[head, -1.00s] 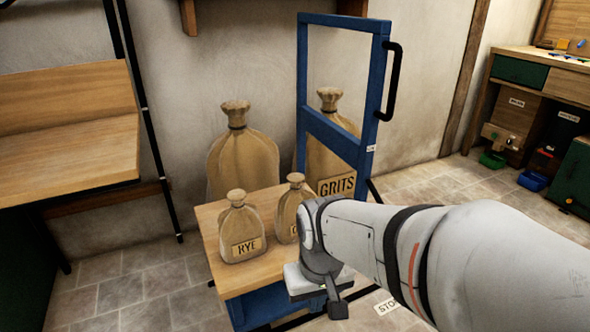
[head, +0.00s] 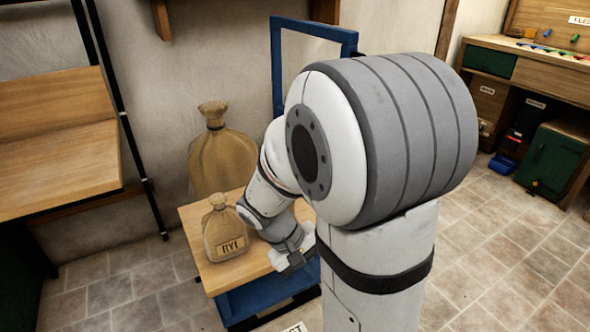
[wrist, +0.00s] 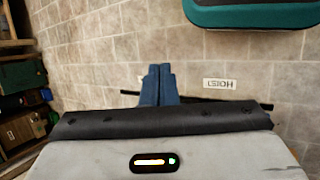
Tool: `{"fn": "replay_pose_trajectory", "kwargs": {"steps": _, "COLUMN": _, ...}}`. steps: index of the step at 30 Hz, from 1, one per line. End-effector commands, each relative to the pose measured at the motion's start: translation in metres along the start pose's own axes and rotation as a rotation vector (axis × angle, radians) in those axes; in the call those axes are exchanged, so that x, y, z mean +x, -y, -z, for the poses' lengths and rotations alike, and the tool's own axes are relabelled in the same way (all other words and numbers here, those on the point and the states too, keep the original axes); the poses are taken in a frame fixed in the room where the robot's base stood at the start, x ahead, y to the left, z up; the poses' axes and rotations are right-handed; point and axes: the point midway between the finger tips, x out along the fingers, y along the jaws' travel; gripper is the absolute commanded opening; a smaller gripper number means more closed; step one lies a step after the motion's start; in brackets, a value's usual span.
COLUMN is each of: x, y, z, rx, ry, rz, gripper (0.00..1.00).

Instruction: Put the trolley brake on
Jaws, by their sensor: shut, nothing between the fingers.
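The trolley has a wooden deck (head: 200,235), a blue base (head: 255,300) and a tall blue frame (head: 312,28) at its back. My arm covers its right side and much of the frame in the head view. My gripper's blue fingers (wrist: 158,84) are shut and empty in the wrist view, pointing down over the floor. In the head view my wrist is at the deck's right front edge; the fingertips are not clear there. A thin black bar (wrist: 238,100) lies beyond the fingers in the wrist view. I cannot make out the brake or its setting.
A floor label (wrist: 219,84) lies right of the fingers. A teal object (wrist: 252,12) is at the wrist view's top. Tiled floor is open at right.

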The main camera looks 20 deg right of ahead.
Motion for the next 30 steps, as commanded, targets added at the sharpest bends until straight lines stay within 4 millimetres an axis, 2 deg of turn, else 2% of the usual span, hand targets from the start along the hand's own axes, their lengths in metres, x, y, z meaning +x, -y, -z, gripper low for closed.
{"fn": "replay_pose_trajectory", "kwargs": {"steps": 1, "x": -0.006, "y": -0.016, "z": 0.004, "rx": -0.012, "ry": 0.045, "rz": -0.073, "gripper": 0.0}}
{"fn": "replay_pose_trajectory", "kwargs": {"steps": 6, "x": -0.004, "y": -0.059, "z": 0.033, "rx": -0.044, "ry": 0.126, "rz": -0.347, "gripper": 0.0}}
{"fn": "replay_pose_trajectory", "kwargs": {"steps": 13, "x": 0.0, "y": -0.097, "z": 0.087, "rx": -0.12, "ry": 0.108, "rz": -0.704, "gripper": 0.0}}
{"fn": "replay_pose_trajectory", "kwargs": {"steps": 17, "x": 0.006, "y": -0.104, "z": 0.122, "rx": -0.177, "ry": 0.031, "rz": -0.878, "gripper": 0.0}}
{"fn": "replay_pose_trajectory", "kwargs": {"steps": 21, "x": 0.016, "y": -0.099, "z": 0.153, "rx": -0.238, "ry": -0.08, "rz": -1.011, "gripper": 0.0}}
{"fn": "replay_pose_trajectory", "kwargs": {"steps": 25, "x": 0.026, "y": -0.09, "z": 0.173, "rx": -0.281, "ry": -0.172, "rz": -1.077, "gripper": 0.0}}
{"fn": "replay_pose_trajectory", "kwargs": {"steps": 30, "x": 0.034, "y": -0.082, "z": 0.184, "rx": -0.304, "ry": -0.234, "rz": -1.109, "gripper": 0.0}}
